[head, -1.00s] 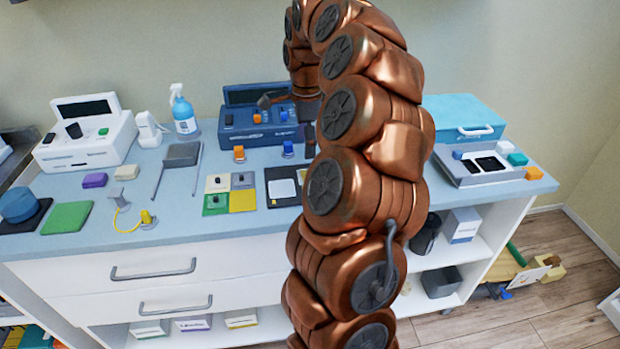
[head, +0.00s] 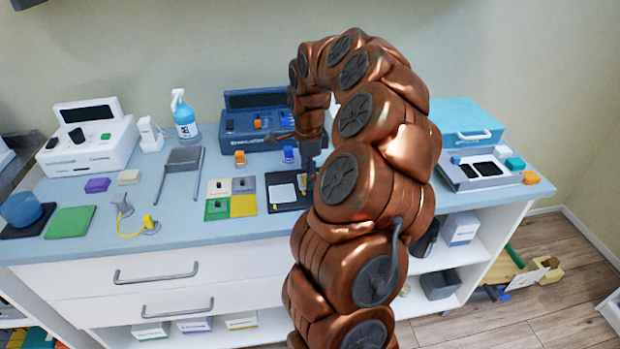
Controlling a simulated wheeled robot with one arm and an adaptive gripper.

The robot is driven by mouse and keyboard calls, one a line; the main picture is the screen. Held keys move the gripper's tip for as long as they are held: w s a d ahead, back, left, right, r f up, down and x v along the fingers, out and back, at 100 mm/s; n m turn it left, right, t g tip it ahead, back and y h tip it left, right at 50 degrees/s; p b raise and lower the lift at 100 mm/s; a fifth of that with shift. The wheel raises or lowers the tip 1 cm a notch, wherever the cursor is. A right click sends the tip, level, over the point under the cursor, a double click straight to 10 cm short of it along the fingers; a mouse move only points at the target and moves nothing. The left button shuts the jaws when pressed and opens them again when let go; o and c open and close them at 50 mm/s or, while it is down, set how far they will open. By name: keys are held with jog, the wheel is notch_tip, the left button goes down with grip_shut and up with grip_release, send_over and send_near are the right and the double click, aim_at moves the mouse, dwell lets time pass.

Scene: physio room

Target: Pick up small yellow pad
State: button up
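A small yellow piece (head: 303,183) shows at the right side of a black tray (head: 285,205), beside a white pad (head: 284,192). My gripper (head: 309,176) points down over that side of the tray, very close to the yellow piece and partly covering it. The fingers are dark and small, so I cannot tell whether they are open, shut or touching it. A flat yellow square (head: 243,206) also lies left of the tray, in a block with white, grey and green squares, each with a small piece on it.
A dark blue device (head: 238,133) stands behind my gripper, with orange and blue clips (head: 240,158) in front. A spray bottle (head: 184,117) and white device (head: 88,150) are further left. A teal case (head: 465,122) and grey tray (head: 482,183) are right.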

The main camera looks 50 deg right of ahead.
jog(key=shift+c, duration=0.3)
grip_shut()
dwell(0.5)
